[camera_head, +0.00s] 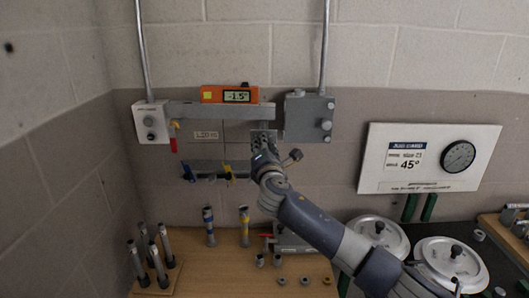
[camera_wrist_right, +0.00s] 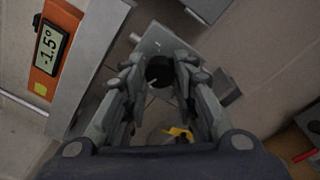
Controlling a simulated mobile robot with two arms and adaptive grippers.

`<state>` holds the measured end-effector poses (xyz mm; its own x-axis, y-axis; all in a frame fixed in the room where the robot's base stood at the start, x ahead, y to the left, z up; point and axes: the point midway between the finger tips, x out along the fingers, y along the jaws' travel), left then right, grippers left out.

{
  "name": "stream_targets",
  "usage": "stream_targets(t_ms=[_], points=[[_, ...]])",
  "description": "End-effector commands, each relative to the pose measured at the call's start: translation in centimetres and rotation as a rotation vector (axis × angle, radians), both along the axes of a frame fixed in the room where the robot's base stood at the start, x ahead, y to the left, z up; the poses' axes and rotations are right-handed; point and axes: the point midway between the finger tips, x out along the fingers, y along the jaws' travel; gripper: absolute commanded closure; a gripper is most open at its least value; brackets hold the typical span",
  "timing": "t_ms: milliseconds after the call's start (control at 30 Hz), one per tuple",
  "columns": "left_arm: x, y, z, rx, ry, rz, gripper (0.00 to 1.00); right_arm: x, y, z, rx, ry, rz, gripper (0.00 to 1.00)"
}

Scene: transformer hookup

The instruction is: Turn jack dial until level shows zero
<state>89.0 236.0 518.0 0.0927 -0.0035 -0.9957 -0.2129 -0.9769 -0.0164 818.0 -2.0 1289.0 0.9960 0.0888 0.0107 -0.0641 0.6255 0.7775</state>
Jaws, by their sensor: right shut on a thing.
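The orange digital level (camera_head: 226,94) sits on top of a grey horizontal beam (camera_head: 195,110) on the wall. Its display reads -1.5°, and it also shows at the left of the right wrist view (camera_wrist_right: 50,48). A dark round jack dial (camera_wrist_right: 159,71) is below a grey metal plate (camera_wrist_right: 165,38) near the beam's right end. My right gripper (camera_head: 264,146) reaches up to it from below, its fingers (camera_wrist_right: 158,75) shut on the dial from both sides. In the head view the gripper hides the dial. My left gripper is not in view.
A grey box (camera_head: 308,117) is mounted right of the beam, and a white box (camera_head: 150,122) left of it. A small tool rack (camera_head: 205,172) hangs below. A white board with a round gauge (camera_head: 428,158) is at right. Several posts and rings stand on the wooden bench (camera_head: 205,262).

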Motion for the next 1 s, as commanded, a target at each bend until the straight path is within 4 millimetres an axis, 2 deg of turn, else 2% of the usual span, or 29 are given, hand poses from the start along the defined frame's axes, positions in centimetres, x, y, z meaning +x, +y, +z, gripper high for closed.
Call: stream_targets(t_ms=[33, 300, 1000], points=[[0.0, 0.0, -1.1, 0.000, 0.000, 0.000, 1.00, 0.0, -0.1, -0.6, 0.035, -0.001, -0.001, 0.97], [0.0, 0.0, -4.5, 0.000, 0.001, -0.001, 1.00, 0.0, 0.0, -0.9, 0.278, 0.000, 0.000, 0.97], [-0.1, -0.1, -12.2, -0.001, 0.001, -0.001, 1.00, 0.0, 0.1, -0.9, 0.936, 0.001, -0.001, 0.97]])
